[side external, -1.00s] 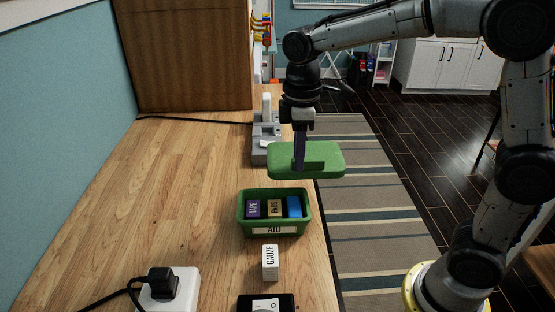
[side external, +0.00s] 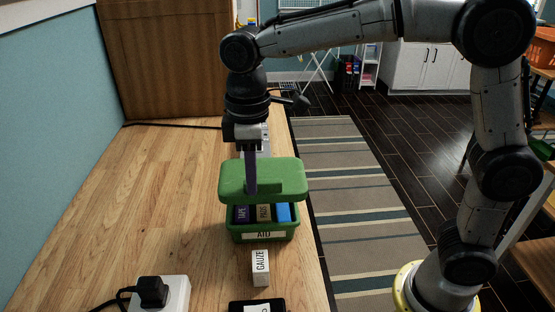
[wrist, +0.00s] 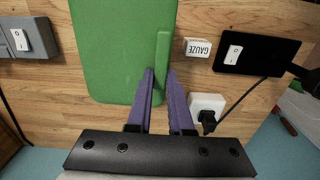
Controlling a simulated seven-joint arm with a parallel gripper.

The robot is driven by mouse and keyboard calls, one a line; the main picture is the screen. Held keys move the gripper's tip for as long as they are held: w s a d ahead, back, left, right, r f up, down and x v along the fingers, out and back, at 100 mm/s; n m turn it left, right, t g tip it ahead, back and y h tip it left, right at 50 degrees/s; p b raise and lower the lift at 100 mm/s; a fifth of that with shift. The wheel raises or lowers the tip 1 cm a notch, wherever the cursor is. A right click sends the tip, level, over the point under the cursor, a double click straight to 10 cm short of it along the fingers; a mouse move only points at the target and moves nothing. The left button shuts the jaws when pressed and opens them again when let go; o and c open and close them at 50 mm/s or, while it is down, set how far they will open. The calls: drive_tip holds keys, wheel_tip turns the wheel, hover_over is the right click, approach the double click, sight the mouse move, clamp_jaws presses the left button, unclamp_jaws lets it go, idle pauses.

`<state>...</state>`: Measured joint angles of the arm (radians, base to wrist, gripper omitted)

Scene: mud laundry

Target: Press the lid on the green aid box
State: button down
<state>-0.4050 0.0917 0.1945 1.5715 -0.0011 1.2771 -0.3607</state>
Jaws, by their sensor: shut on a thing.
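The green lid (side external: 285,172) is held by its raised ridge (wrist: 161,65) in my gripper (side external: 250,188), whose purple fingers are shut on it. The lid is roughly level above the green aid box (side external: 238,231), with a gap at the front where the contents show. Inside the box are a dark purple tape box (side external: 242,214), a tan pads box (side external: 263,213) and a blue item (side external: 283,212). In the wrist view the lid (wrist: 115,50) hides the box. I cannot see whether the lid touches the box's back rim.
A white gauze box (side external: 260,268) stands on the wooden counter just in front of the aid box. A black switch plate (wrist: 258,54) and a white socket with a black plug (side external: 155,292) are nearby. A grey device is partly hidden behind my gripper. The counter's left is clear.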

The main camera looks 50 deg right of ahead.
sight(252, 200)
drive_tip(key=shift+s+a+f, duration=0.15)
drive_tip(key=shift+a+f, duration=0.2)
drive_tip(key=shift+f, duration=2.8)
drive_tip(key=shift+f, duration=0.85)
idle(0.3)
drive_tip(key=shift+c, duration=1.3)
unclamp_jaws()
drive_tip(key=shift+r, duration=4)
